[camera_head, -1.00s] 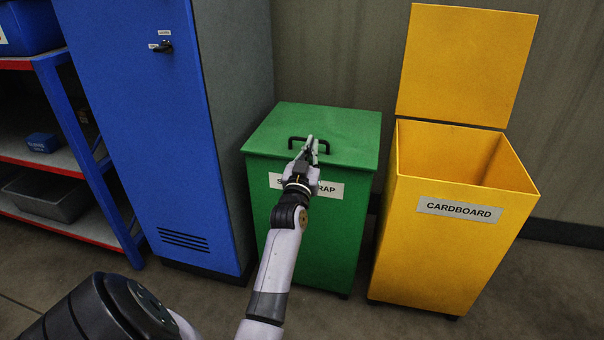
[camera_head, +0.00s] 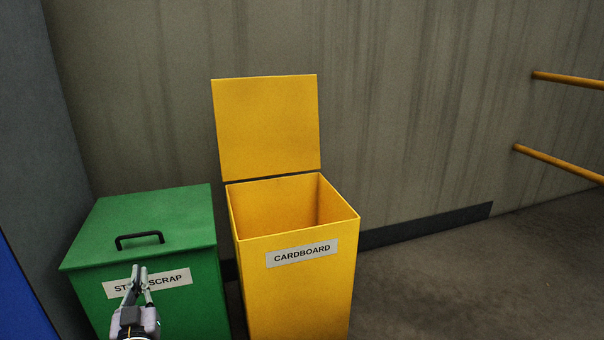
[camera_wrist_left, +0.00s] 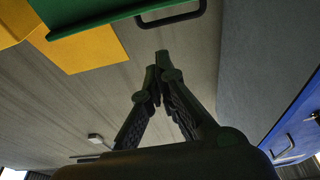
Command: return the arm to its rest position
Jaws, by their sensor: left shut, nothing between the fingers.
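My left gripper (camera_head: 139,270) shows at the lower left of the head view, in front of the green scrap bin (camera_head: 190,257). Its fingers are together with nothing between them. In the left wrist view the fingertips (camera_wrist_left: 162,62) meet below the bin's black handle (camera_wrist_left: 172,17) in the picture. The green bin's lid is down, and its handle (camera_head: 140,239) stands clear of the fingers in the head view. My right gripper is in neither view.
A yellow cardboard bin (camera_head: 297,291) stands right of the green one, its lid (camera_head: 266,127) raised. A blue cabinet (camera_head: 22,285) is at the left edge. Yellow rails (camera_head: 560,163) are on the right. Floor (camera_head: 450,285) right of the yellow bin is clear.

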